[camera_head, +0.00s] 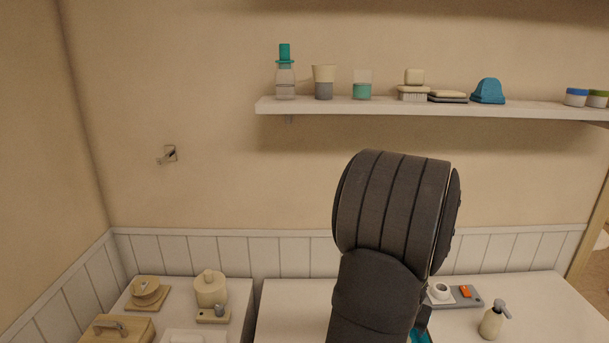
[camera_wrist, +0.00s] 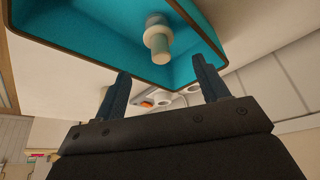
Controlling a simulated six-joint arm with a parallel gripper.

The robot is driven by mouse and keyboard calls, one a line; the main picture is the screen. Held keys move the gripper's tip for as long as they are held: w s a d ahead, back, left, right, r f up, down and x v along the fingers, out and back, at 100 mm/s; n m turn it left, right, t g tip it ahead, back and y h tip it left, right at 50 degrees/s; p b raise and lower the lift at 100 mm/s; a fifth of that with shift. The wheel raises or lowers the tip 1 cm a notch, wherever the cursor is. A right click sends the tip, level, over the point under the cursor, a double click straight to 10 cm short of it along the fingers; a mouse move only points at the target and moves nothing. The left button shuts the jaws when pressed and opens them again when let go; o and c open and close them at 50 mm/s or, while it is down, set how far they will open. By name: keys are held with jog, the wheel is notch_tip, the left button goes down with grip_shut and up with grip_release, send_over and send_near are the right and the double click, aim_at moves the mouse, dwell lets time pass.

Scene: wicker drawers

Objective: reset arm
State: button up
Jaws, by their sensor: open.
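In the wrist view, the two dark fingers of my gripper (camera_wrist: 160,76) stand wide apart. Nothing is between them. Beyond the fingertips is a teal-lined tray or drawer (camera_wrist: 95,42) with a brown edge. A small cream and grey piece (camera_wrist: 158,42) is in it, apart from the fingers. I cannot tell what that piece is. In the head view, my dark arm rises in the middle and hides my gripper. A bit of teal (camera_head: 421,336) shows at the bottom beside the arm.
A white shelf (camera_head: 400,107) with bottles, cups and soap runs along the wall. The white counter (camera_head: 290,300) holds a lidded jar (camera_head: 210,289) and wooden box (camera_head: 117,329) at left, and a grey tray (camera_head: 468,303) and pump bottle (camera_head: 492,323) at right.

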jog(key=v, duration=0.9)
jog(key=x, duration=1.7)
jog(key=shift+f, duration=0.2)
notch_tip(320, 180, up, 7)
jog(key=shift+r, duration=0.2)
jog(key=shift+f, duration=0.15)
notch_tip(320, 180, down, 6)
jog(key=shift+s+a+f, duration=0.1)
jog(key=shift+f, duration=0.1)
jog(key=v, duration=0.8)
jog(key=shift+r, duration=0.4)
jog(key=shift+s+f, duration=0.1)
